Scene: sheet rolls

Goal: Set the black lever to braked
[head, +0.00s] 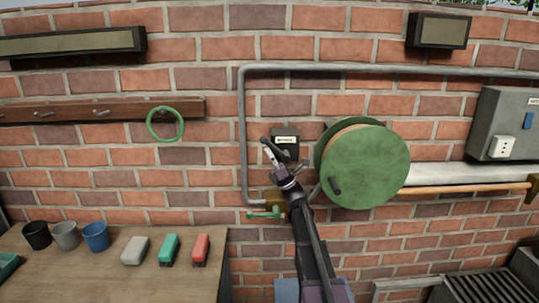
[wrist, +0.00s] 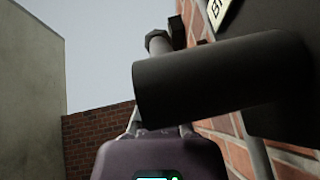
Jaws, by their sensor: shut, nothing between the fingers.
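The black lever shows large in the wrist view as a dark round bar (wrist: 215,82), crossing in front of my gripper (wrist: 160,130). In the head view a dark plate with a pale label (head: 286,142) is fixed to the brick wall, left of the green reel. My gripper (head: 269,151) is right at this plate, shut and empty, and partly covers the lever. The bar hides my fingertips in the wrist view, so I cannot tell whether they touch it. Only part of the label (wrist: 219,12) shows there, and the lever's setting is not readable.
A green reel (head: 367,166) stands out from the wall close to the right of my arm. A grey pipe (head: 242,130) runs left of the plate. A green-handled valve (head: 264,213) is below. A wooden table (head: 100,270) with cups stands at left.

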